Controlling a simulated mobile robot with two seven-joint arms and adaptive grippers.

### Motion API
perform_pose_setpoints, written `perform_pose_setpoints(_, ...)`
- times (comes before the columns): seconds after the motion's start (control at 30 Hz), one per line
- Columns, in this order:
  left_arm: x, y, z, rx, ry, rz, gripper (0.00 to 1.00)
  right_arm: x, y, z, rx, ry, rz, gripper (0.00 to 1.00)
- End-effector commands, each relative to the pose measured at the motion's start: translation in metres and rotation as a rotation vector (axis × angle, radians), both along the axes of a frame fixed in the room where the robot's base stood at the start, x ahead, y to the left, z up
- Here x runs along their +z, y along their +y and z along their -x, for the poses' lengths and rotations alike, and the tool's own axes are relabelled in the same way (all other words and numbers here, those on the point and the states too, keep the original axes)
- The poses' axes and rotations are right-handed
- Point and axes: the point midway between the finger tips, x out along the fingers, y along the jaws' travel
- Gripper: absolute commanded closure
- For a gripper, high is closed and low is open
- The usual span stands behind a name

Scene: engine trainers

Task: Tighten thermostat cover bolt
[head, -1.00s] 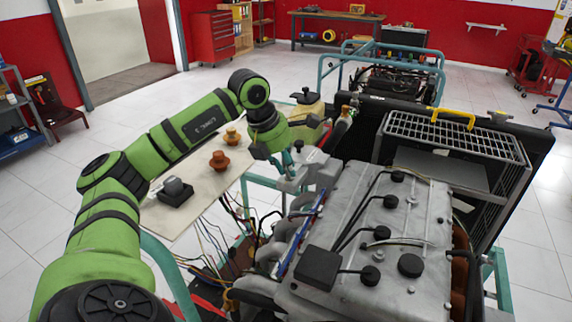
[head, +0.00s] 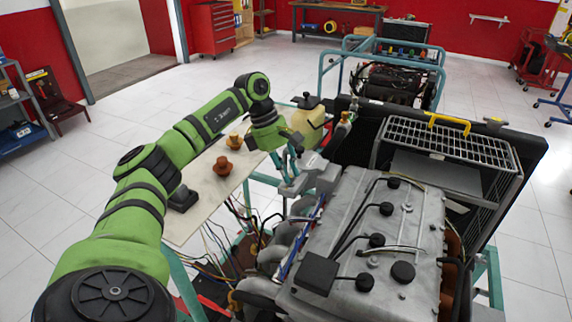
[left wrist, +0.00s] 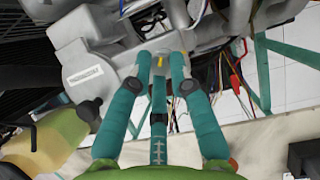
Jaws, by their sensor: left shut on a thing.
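The thermostat cover (head: 318,176) is a grey casting at the front end of the engine (head: 400,220). In the left wrist view the grey casting (left wrist: 125,58) fills the upper middle. My left gripper (head: 293,168) has teal fingers and reaches down to this casting from the left. In the left wrist view its fingertips (left wrist: 162,62) close together at the casting. The gripper is shut on the thermostat cover bolt, which is mostly hidden between the fingers. A small yellow mark shows just beyond the tips. My right gripper is not in view.
A pale board (head: 195,206) with orange-brown parts (head: 222,166) lies under my left arm. A yellowish tank (head: 308,122) stands just behind the gripper. Loose wires (head: 222,240) hang beside the engine. A radiator with a grille (head: 455,136) stands to the right.

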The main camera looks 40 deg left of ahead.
Motion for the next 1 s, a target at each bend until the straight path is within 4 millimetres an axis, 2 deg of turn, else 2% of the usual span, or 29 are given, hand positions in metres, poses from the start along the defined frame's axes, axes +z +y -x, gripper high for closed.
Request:
perform_pose_setpoints(0.03, 0.0055, -0.0028, -0.0035, -0.047, -0.01, 0.008, 1.0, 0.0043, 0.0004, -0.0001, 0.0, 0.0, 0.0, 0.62)
perform_pose_setpoints(0.3, 0.0038, -0.003, -0.005, -0.306, -0.01, 0.005, 1.0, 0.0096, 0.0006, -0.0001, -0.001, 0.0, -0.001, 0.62)
perform_pose_setpoints(1.0, -0.0001, -0.0039, -0.0066, -0.932, 0.0, 0.003, 1.0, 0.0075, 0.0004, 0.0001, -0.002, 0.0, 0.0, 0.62)
